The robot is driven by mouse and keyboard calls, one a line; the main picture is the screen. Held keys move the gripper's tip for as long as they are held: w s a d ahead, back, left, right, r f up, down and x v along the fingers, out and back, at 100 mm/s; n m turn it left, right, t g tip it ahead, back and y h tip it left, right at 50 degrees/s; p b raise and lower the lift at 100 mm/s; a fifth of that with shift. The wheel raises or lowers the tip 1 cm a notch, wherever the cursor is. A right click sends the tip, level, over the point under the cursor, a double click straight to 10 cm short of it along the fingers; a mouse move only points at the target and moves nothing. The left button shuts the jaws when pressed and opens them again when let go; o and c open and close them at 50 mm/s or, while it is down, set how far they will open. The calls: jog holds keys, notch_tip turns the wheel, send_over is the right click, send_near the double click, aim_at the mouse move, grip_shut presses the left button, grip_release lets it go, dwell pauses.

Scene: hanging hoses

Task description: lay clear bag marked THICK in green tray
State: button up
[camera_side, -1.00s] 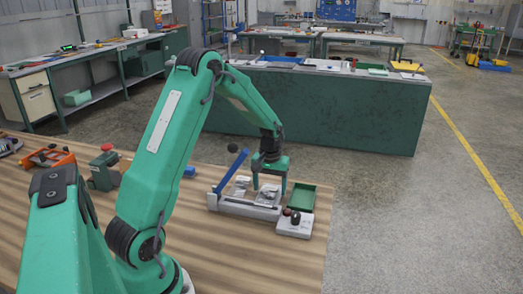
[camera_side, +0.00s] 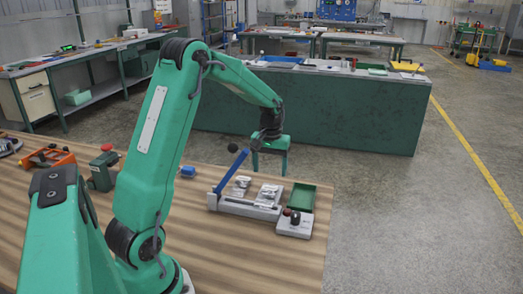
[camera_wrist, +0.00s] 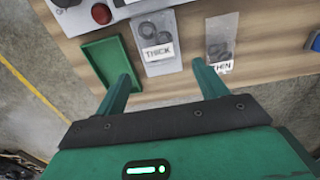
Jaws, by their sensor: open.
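The clear bag marked THICK (camera_wrist: 159,43) lies flat in the wrist view, with dark rings inside and a white label. A second clear bag marked THIN (camera_wrist: 221,40) lies on the other side. My gripper (camera_wrist: 161,70) is open and empty, fingers spread to either side of the THICK bag's line in the wrist view. In the side view my gripper (camera_side: 270,168) hangs above and behind the bags.
The bench device (camera_side: 240,209) has a raised blue lever (camera_side: 231,171) at its left. A grey box (camera_side: 294,224) with a dark knob and a red button stands in front of the tray. The wooden table is clear at the front, and its edge is just right of the tray.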

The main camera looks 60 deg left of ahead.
jog(key=shift+r, duration=0.4)
dwell(0.3)
jog(key=shift+d+r, duration=0.25)
jog(key=s+d+r+m+t, duration=0.2)
jog(key=s+d+r+m, duration=0.1)
jog(key=s+d+r, duration=0.4)
jog(key=s+d+r+m+t, duration=0.25)
jog(key=s+d+r, duration=0.3)
jog(key=d, duration=0.35)
jog(key=s+d+m+t, duration=0.1)
jog(key=s+d+m, duration=0.2)
jog(key=s+d, duration=0.2)
jog(key=shift+s+r, duration=0.3)
jog(key=shift+s, duration=0.65)
jog(key=shift+o, duration=0.5)
jog(key=shift+m, duration=0.25)
